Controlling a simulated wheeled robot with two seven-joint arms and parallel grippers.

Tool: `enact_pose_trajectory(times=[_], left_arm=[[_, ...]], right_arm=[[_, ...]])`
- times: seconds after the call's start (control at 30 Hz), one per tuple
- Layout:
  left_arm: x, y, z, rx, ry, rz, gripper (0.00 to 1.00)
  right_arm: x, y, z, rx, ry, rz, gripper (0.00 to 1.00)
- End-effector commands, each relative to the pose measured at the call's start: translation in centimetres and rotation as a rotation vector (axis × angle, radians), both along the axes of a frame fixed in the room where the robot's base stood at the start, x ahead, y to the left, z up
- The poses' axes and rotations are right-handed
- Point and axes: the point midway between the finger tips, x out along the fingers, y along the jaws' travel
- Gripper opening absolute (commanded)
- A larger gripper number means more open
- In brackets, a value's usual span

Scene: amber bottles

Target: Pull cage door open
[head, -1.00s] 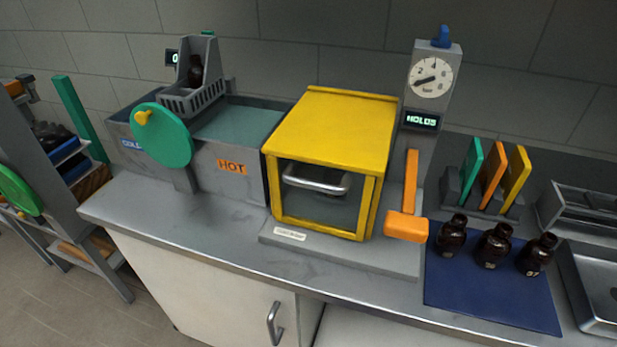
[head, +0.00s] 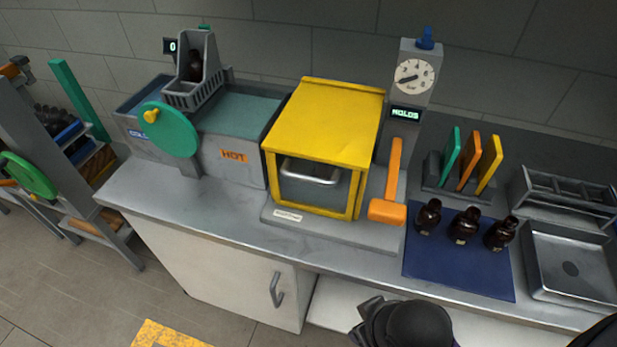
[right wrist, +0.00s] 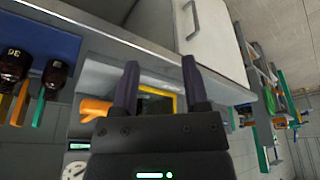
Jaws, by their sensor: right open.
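The yellow cage (head: 325,125) stands on the grey bench, its framed front door (head: 312,200) looking shut. A silver bar handle (head: 312,181) crosses the upper part of the door. In the right wrist view, which is upside down, my right gripper (right wrist: 161,82) is open and empty, its dark fingers apart. Part of the yellow cage (right wrist: 158,84) shows beyond and between the fingers, with a gap that I cannot judge; much of it is hidden by the gripper. My left gripper is in neither view.
An orange-handled lever (head: 387,210) stands close to the cage's right side. Amber bottles (head: 464,226) stand on a blue mat (head: 455,268) farther right. A grey bath with a green wheel (head: 168,129) is at left. Bare bench edge lies before the cage.

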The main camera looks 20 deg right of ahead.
Motion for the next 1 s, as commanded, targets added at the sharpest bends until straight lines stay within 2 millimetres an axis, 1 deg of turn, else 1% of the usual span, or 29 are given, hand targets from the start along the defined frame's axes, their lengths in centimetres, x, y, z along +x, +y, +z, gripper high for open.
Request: enact_pose_trajectory(times=[0.03, 0.1, 0.17, 0.2, 0.27, 0.3, 0.37, 0.4, 0.5, 0.6, 0.67, 0.73, 0.9, 1.0], left_arm=[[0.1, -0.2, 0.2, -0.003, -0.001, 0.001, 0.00], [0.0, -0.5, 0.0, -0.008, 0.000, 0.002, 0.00], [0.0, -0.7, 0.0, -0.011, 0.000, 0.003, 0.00], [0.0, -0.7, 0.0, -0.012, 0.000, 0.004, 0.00], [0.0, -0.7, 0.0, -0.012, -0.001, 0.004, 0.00], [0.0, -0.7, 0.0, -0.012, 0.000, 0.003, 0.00], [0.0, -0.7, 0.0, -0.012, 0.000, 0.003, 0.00], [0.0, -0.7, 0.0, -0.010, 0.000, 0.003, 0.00], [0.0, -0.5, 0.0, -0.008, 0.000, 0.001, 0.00], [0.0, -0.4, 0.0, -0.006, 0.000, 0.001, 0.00], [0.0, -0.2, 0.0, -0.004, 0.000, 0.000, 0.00], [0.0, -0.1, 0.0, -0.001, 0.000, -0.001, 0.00], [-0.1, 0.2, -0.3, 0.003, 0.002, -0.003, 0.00], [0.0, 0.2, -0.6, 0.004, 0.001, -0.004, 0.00]], right_arm=[[1.2, -0.3, 0.4, -0.043, -0.053, 0.014, 0.58], [3.8, -1.1, 0.0, -0.150, -0.163, 0.059, 0.58], [5.9, -1.6, 0.2, -0.251, -0.254, 0.109, 0.58], [7.3, -1.8, 0.5, -0.325, -0.315, 0.150, 0.58], [9.4, -1.9, 1.2, -0.445, -0.407, 0.225, 0.58], [10.8, -1.7, 1.8, -0.529, -0.467, 0.282, 0.58], [12.8, -1.2, 2.8, -0.658, -0.551, 0.375, 0.58], [14.0, -0.6, 3.6, -0.745, -0.604, 0.442, 0.58], [16.4, 1.3, 5.4, -0.942, -0.719, 0.607, 0.58], [17.7, 3.0, 6.6, -1.075, -0.792, 0.725, 0.58], [18.4, 3.3, 6.8, -1.107, -0.809, 0.755, 0.58], [19.6, 3.2, 6.6, -1.115, -0.813, 0.760, 0.58], [23.7, 2.3, 5.7, -1.113, -0.811, 0.757, 0.58], [25.5, 1.9, 5.3, -1.111, -0.810, 0.755, 0.58]])
